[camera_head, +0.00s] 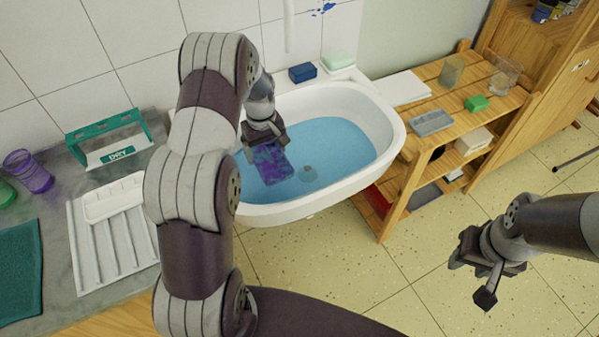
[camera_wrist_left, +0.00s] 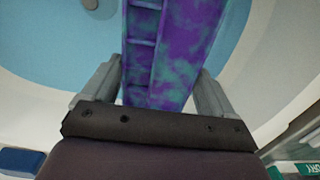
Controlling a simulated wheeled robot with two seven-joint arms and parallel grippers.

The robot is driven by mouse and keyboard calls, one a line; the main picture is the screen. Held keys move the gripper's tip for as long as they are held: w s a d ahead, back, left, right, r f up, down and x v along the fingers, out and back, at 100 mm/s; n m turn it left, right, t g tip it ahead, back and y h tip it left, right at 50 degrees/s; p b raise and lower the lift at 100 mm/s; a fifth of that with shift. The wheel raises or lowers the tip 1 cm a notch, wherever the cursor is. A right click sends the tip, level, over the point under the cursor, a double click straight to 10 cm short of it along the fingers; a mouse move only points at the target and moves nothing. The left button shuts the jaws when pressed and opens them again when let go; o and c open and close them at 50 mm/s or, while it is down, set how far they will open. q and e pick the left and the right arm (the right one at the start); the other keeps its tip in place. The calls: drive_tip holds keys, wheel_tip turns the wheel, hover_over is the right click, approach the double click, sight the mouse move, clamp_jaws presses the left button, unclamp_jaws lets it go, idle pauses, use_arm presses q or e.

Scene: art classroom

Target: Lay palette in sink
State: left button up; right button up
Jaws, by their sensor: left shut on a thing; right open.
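The palette (camera_head: 272,163) is purple with teal smears. My left gripper (camera_head: 262,143) is shut on it and holds it over the left part of the sink basin. In the left wrist view the palette (camera_wrist_left: 175,45) runs between the two fingers, with compartments along one side. The white sink (camera_head: 392,128) has a blue basin with a round drain. I cannot tell whether the palette touches the basin floor. My right gripper (camera_head: 482,272) is open and empty above the floor, right of the sink.
A blue block (camera_head: 302,72) and a pale green soap (camera_head: 339,60) sit on the sink's back edge. Left on the counter are a white ribbed drainer (camera_head: 122,238), a green rack marked DRY (camera_head: 108,140) and a purple cup (camera_head: 30,171). A wooden shelf (camera_head: 455,100) stands right.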

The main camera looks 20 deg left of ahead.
sight(269, 161)
use_arm(q)
drive_tip(key=f, duration=0.9)
drive_tip(key=shift+s+a, duration=0.1)
drive_tip(key=shift+s, duration=0.1)
drive_tip(key=shift+f, duration=0.1)
drive_tip(key=o, duration=0.9)
wheel_tip(269, 161, up, 11)
drive_tip(key=shift+r+p, duration=0.15)
drive_tip(key=shift+p, duration=0.15)
drive_tip(key=d+r, duration=0.1)
drive_tip(key=s+r+m, duration=0.1)
drive_tip(key=shift+d+r, duration=0.4)
drive_tip(key=s+d+r+m+p, duration=0.1)
drive_tip(key=s+d+r+m, duration=0.2)
drive_tip(key=s, duration=0.3)
drive_tip(key=s+d+r+m+t+p, duration=0.1)
drive_tip(key=s+d+r+m+p, duration=0.1)
drive_tip(key=s+d+r+m, duration=0.1)
drive_tip(key=s+d+r+m+p, duration=0.1)
drive_tip(key=s+d+r+m, duration=0.2)
drive_tip(key=s, duration=0.6)
drive_tip(key=shift+d+r, duration=0.55)
drive_tip(key=shift+r, duration=0.25)
drive_tip(key=shift+d+r, duration=0.5)
drive_tip(key=shift+r, duration=0.25)
